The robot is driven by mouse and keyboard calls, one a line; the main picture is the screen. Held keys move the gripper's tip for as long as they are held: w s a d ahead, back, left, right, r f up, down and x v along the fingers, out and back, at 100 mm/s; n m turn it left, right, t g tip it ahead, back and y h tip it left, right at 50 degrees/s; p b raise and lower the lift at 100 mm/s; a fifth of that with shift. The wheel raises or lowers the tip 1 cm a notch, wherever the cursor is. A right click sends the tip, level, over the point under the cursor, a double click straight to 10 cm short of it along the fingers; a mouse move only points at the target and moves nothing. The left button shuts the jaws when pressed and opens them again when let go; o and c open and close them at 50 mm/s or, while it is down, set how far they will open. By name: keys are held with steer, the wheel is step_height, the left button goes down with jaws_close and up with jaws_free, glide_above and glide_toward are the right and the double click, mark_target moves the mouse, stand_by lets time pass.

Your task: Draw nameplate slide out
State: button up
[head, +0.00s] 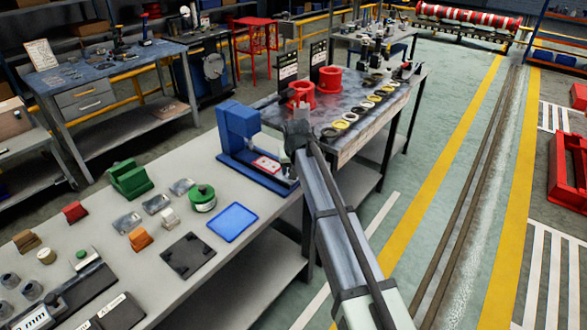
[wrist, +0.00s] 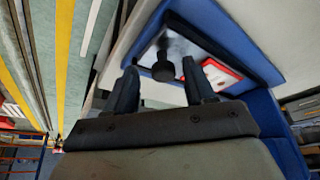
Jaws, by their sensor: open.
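The blue nameplate fixture (head: 238,135) stands at the far right end of the near bench. Its base holds a tray-like slide carrying a red-and-white plate (head: 266,164); this plate also shows in the wrist view (wrist: 219,73). A black round knob (wrist: 163,70) sticks out from the slide's front toward my gripper. My gripper (wrist: 160,83) is open, with one finger on each side of the knob and visible gaps.
The near bench (head: 185,230) holds a green block, a green round part, a blue tray (head: 232,222), a dark mat and several small parts. A second table (head: 380,100) with red parts and rings stands just behind the fixture.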

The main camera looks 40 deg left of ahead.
steer(key=v, duration=1.3)
steer(key=shift+r, duration=0.4)
steer(key=shift+s, duration=0.1)
